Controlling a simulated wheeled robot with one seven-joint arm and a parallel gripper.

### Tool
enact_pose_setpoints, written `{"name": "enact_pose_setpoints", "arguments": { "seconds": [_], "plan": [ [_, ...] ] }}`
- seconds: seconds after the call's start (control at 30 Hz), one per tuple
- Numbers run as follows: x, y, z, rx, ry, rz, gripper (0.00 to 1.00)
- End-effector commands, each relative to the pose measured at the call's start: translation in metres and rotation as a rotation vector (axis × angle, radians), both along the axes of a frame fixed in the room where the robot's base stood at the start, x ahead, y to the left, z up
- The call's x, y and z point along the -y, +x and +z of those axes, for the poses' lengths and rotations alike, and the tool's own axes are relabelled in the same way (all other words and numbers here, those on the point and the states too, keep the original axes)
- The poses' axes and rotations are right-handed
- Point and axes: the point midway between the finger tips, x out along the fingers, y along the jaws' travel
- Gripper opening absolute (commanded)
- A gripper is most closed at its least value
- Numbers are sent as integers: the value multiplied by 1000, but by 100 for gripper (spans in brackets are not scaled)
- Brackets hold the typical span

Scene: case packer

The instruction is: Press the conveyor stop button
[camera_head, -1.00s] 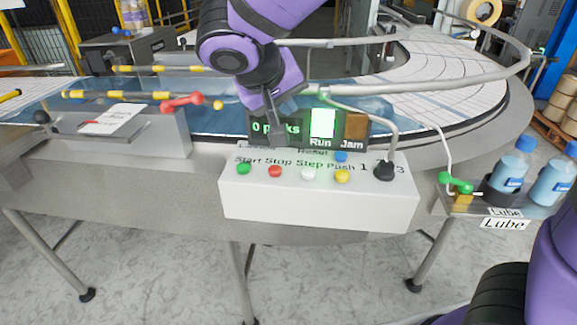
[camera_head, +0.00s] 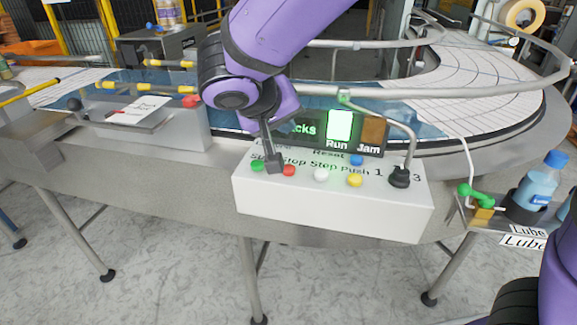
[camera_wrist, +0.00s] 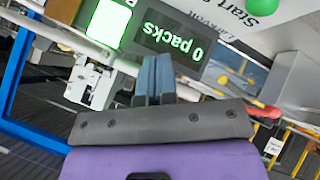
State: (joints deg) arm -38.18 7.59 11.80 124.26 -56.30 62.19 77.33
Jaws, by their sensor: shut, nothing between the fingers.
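The white control box (camera_head: 330,205) carries a row of buttons. The red button (camera_head: 289,170) is under the "Stop" label. In the wrist view the shut fingers (camera_wrist: 154,78) show with the green button (camera_wrist: 262,4) at the top edge; the red button is not seen there.
White (camera_head: 321,175), yellow (camera_head: 355,181) and blue (camera_head: 357,160) buttons and a black knob (camera_head: 400,177) share the box. Behind it stand the pack display (camera_head: 305,129), a lit green Run lamp (camera_head: 340,126) and a Jam lamp (camera_head: 373,131). A curved rail (camera_head: 460,92) borders the conveyor.

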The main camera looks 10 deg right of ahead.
Motion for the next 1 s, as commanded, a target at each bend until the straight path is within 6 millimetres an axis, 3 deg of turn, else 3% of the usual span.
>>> {"name": "enact_pose_setpoints", "arguments": {
  "seconds": [0.3, 0.5, 1.0],
  "plan": [
    [0, 0, -41, -2, -2, 0, 0],
    [0, 0, -57, -1, -1, 0, 0],
    [0, 0, -62, 0, 1, -1, 0]
  ]
}}
